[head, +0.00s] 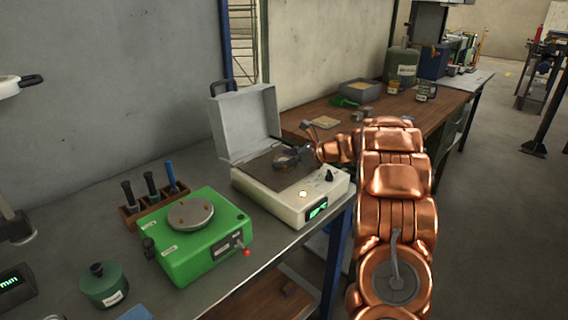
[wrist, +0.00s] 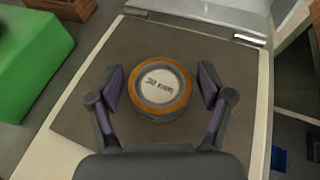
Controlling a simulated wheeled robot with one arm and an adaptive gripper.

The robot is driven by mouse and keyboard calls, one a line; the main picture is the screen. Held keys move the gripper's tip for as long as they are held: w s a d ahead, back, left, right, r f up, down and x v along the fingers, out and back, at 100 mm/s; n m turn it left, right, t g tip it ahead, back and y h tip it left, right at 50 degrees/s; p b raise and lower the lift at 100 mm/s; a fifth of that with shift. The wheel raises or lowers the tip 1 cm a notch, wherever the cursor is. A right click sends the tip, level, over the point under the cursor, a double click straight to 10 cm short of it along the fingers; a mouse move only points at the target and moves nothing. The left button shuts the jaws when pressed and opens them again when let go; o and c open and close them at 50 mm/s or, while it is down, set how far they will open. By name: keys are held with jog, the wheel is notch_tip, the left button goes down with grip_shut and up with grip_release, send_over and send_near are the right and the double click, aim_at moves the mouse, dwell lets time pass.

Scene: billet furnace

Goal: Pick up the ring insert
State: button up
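The ring insert (wrist: 160,88) is a round grey piece with an orange rim and a pale face lettered in dark print. It lies on the dark top plate (wrist: 80,112) of a cream device, which has a raised grey lid in the head view. My gripper (wrist: 161,84) is open, with one finger on each side of the ring insert and a visible gap on both sides. In the head view, my gripper (head: 291,157) is low over the plate and largely hides the ring insert.
The open lid (head: 246,122) stands behind the plate. A wooden bench (head: 300,124) with containers lies behind.

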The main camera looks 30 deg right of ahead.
grip_shut()
dwell(0.4)
jog(key=shift+r, duration=0.15)
